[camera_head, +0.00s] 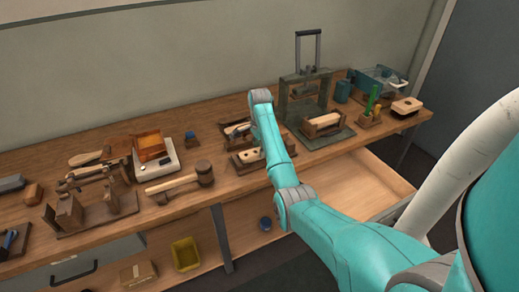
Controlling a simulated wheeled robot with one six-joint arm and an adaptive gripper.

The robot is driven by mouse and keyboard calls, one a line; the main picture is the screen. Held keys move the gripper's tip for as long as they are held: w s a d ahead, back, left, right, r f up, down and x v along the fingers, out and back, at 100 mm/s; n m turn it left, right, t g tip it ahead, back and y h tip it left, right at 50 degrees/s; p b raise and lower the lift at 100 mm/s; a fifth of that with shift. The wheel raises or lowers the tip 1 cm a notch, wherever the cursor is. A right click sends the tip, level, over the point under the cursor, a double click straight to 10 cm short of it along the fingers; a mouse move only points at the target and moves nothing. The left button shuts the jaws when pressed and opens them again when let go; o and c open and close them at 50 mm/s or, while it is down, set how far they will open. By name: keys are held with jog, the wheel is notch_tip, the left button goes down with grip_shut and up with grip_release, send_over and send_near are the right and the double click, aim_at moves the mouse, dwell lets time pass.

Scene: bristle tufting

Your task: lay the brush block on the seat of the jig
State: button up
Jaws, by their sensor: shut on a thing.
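My arm reaches up to its wrist (262,97) over the middle of the table. My gripper's fingers are hidden behind the forearm, so I cannot see them or what is between them. A pale wooden block with dark holes (249,156), which looks like the brush block, shows just left of the forearm. It is at a dark wooden holder that may be the jig; the forearm covers its right side. I cannot tell whether the block rests on the seat or is above it. A small dark tool with a pale part (236,129) lies just behind.
A wooden cradle with a pale block (322,122) stands on a plate right of the arm, before a metal frame. An open drawer (355,185) juts out below.

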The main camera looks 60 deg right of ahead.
jog(key=shift+f, duration=0.35)
dwell(0.3)
jog(key=o, duration=1.7)
